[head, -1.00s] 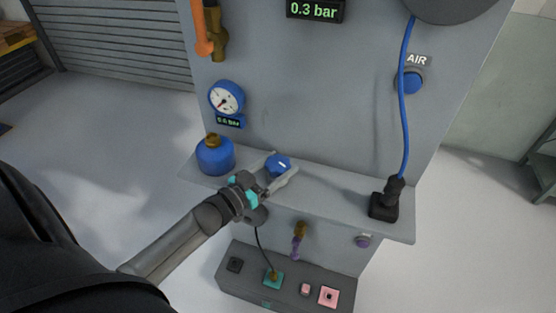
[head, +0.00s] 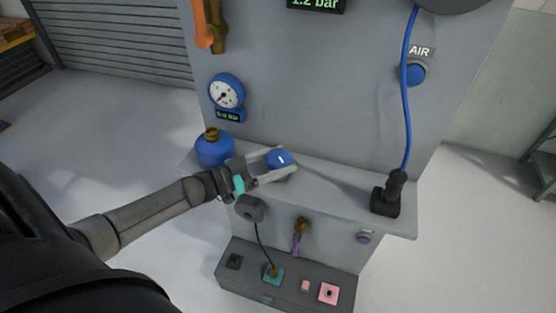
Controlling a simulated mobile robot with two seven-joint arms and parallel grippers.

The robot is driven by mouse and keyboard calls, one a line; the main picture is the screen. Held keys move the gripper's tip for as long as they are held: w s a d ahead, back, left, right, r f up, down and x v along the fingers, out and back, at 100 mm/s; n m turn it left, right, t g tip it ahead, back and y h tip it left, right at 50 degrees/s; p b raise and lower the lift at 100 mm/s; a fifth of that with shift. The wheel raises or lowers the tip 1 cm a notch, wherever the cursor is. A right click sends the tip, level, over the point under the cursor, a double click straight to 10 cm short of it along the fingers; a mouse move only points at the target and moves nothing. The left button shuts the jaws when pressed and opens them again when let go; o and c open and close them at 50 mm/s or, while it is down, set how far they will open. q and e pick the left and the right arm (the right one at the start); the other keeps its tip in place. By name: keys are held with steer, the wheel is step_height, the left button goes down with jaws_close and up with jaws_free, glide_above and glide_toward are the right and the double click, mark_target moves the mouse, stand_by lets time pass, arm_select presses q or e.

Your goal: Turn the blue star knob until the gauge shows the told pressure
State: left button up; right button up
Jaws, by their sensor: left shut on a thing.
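The blue star knob (head: 280,160) with a white mark sits at the shelf, against the grey panel. My left gripper (head: 279,163) reaches in from the left and is shut on the knob, one finger on its upper side and one below. The round gauge (head: 226,92) with a blue rim and white face is on the panel at upper left; its needle is too small to read surely. A small display (head: 228,115) under it is too blurred to read. The large display (head: 315,4) at the top reads 1.2 bar, partly cut off. My right gripper is not in view.
A blue canister (head: 213,149) stands on the shelf (head: 338,201) left of the knob. A black socket (head: 386,200) with a blue hose (head: 408,110) stands at right. An AIR button (head: 414,73) is on the panel. A control box (head: 254,287) sits below. The shelf's middle is clear.

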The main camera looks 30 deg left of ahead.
arm_select(q)
steer(key=shift+r, duration=0.1)
steer(key=o, duration=1.3)
steer(key=shift+o, duration=0.2)
steer(key=p+v, duration=0.1)
steer(key=v, duration=1.4)
steer(key=shift+p, duration=0.4)
steer(key=shift+s, duration=0.1)
